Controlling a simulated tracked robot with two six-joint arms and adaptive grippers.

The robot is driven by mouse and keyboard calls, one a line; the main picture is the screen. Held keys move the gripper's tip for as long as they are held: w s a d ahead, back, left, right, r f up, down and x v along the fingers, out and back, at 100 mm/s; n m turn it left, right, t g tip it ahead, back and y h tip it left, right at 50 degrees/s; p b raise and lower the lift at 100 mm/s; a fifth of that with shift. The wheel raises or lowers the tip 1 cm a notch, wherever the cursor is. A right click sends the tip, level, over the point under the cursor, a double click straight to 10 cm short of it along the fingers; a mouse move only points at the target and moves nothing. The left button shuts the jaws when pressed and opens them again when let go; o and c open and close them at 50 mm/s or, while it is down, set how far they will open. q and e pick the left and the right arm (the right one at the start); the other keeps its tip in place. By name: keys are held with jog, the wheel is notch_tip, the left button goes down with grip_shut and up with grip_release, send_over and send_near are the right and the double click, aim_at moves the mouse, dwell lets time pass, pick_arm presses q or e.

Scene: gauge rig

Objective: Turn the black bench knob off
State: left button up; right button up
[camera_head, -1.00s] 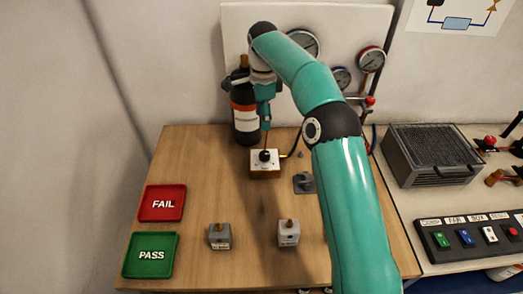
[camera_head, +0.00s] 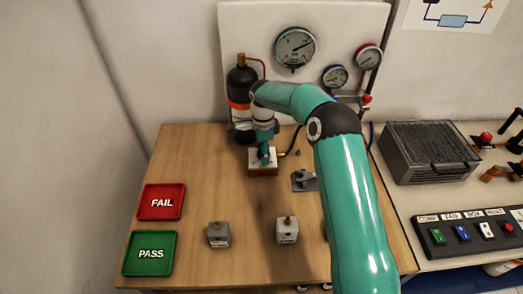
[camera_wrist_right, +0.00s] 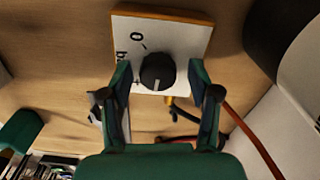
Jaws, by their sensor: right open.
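The black bench knob (camera_wrist_right: 157,72) sits on a white-topped plate with a wooden edge (camera_wrist_right: 190,35), lettered beside the knob. In the head view the plate (camera_head: 256,168) lies on the wooden bench, and my gripper hides the knob. My right gripper (camera_head: 264,156) points down over it. In the wrist view my right gripper (camera_wrist_right: 162,80) is open, with one finger on each side of the knob and gaps visible between. A pale pointer line shows on the knob's top. My left gripper is not in view.
A grey bracket (camera_head: 304,181) lies to the right. Two small blocks (camera_head: 218,235) (camera_head: 287,230) and the red FAIL (camera_head: 162,214) and green PASS trays (camera_head: 150,272) are in front.

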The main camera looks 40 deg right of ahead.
jog(key=c, duration=1)
jog(key=shift+a, duration=0.3)
jog(key=shift+c, duration=0.7)
jog(key=shift+d, duration=0.25)
jog(key=shift+n, duration=0.3)
